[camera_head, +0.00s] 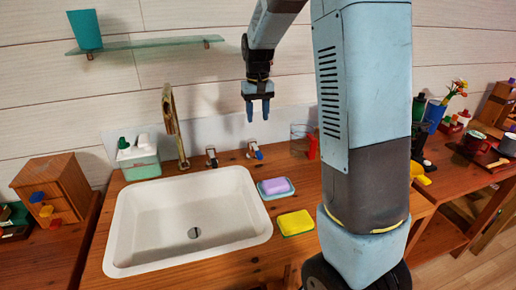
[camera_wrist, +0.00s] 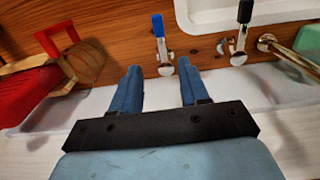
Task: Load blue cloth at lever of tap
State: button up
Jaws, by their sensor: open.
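Two tap levers stand behind the white sink: a blue-tipped lever (camera_head: 254,150) and a dark-tipped lever (camera_head: 211,157) to its left. In the wrist view the blue-tipped lever (camera_wrist: 160,40) lies just beyond the gap between my fingers, and the dark-tipped lever (camera_wrist: 241,32) is to its right. The brass spout (camera_head: 175,125) rises left of both levers. My gripper (camera_head: 257,110) hangs fingers down above the blue-tipped lever. It is open and empty, with both blue fingers apart in the wrist view (camera_wrist: 159,75). I cannot make out a blue cloth.
A clear glass (camera_head: 299,138) and a red object (camera_head: 312,148) stand right of the levers. A purple soap (camera_head: 275,186) and a yellow sponge (camera_head: 296,222) lie right of the sink basin (camera_head: 130,228). A glass shelf (camera_head: 145,44) holds a teal cup (camera_head: 85,30).

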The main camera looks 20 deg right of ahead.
aim_at(258, 151)
notch_tip(258, 151, down, 13)
jog(key=shift+f, duration=0.2)
dwell(0.4)
jog(key=shift+c, duration=0.4)
grip_shut()
